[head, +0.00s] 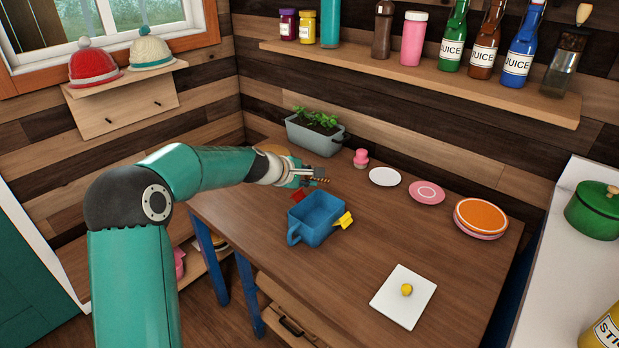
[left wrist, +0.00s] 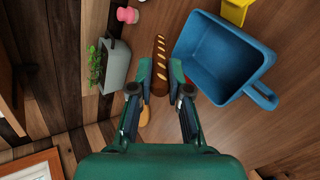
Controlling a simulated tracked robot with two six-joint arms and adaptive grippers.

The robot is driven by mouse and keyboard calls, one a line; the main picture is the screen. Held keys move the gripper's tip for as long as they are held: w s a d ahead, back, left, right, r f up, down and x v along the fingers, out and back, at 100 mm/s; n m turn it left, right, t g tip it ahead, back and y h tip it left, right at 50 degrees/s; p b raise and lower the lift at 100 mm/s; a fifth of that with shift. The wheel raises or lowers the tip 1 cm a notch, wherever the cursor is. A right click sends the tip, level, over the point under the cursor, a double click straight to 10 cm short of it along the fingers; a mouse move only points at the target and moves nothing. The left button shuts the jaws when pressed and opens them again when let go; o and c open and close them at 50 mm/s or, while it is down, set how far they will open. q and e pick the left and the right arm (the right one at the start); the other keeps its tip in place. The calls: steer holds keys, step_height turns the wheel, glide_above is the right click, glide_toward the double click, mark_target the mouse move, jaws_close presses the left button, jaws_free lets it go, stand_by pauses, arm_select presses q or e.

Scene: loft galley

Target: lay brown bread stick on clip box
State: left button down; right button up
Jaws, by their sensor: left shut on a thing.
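The brown bread stick (left wrist: 160,55) has pale slashes and is held between the fingers of my left gripper (left wrist: 160,78), which is shut on it. In the head view, my left gripper (head: 309,175) holds the bread stick (head: 321,180) behind the blue box, apart from it. The blue box (head: 318,216) is open-topped and looks empty, with a blue handle at the front left, a red piece at the back left and a yellow piece at the right. I take it as the clip box. It also shows in the left wrist view (left wrist: 216,70), right of the bread stick. My right gripper is not in view.
A planter (head: 315,137) and a pink stamp-like item (head: 361,158) stand at the back of the table (head: 260,225). Several plates (head: 384,176) lie along the right side. A white board (head: 388,302) with a yellow item (head: 406,290) lies in front. The table between is clear.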

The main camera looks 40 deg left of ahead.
arm_select(q)
steer(key=shift+f+b, duration=5.95)
steer(key=shift+f, duration=0.5)
steer(key=shift+s+d+f, duration=0.1)
steer(key=c, duration=1)
jaws_free()
steer(key=shift+f, duration=0.1)
steer(key=shift+c, duration=0.2)
steer(key=shift+s+r, duration=0.1)
steer(key=shift+r, duration=0.2)
steer(key=v, duration=1.1)
steer(key=shift+s, duration=0.25)
steer(key=shift+f, duration=0.1)
